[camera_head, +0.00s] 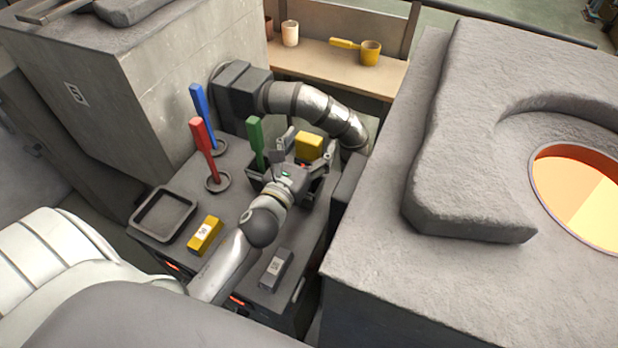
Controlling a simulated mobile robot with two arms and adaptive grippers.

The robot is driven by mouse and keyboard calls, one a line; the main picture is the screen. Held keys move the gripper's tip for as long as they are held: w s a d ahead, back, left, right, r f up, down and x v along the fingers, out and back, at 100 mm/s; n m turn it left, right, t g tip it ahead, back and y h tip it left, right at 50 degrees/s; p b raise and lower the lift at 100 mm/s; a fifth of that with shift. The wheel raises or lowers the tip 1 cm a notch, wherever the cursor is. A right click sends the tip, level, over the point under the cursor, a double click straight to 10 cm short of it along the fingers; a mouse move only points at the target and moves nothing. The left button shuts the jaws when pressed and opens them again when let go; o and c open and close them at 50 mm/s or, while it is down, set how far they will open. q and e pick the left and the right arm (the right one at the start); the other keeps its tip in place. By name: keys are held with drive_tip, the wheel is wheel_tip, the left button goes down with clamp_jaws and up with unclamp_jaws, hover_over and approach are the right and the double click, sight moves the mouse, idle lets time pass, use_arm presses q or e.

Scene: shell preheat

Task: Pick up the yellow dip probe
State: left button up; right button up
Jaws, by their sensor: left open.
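A yellow block-like piece (309,146) shows just beyond my left gripper (307,155). It may be the top of the yellow dip probe; its lower part is hidden by the gripper. My left gripper is open, its fingers on either side of this piece in the picture; I cannot tell whether they touch it. Green (256,143), red (203,150) and blue (203,118) handles stand to the left; the red and blue ones rise from round holders. My right gripper is not in view.
A yellow labelled block (205,235), a grey labelled block (276,269) and a square tray (136,222) lie on the bench. A thick metal pipe (318,106) passes behind. A large grey furnace block (430,285) with a glowing opening (575,195) stands right. A back shelf (325,68) holds cups.

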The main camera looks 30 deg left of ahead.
use_arm(q)
drive_tip(key=shift+s, duration=0.1)
drive_tip(key=shift+c, duration=0.3)
drive_tip(key=c, duration=1.1)
drive_tip(key=shift+o, duration=0.2)
drive_tip(key=shift+r, duration=0.1)
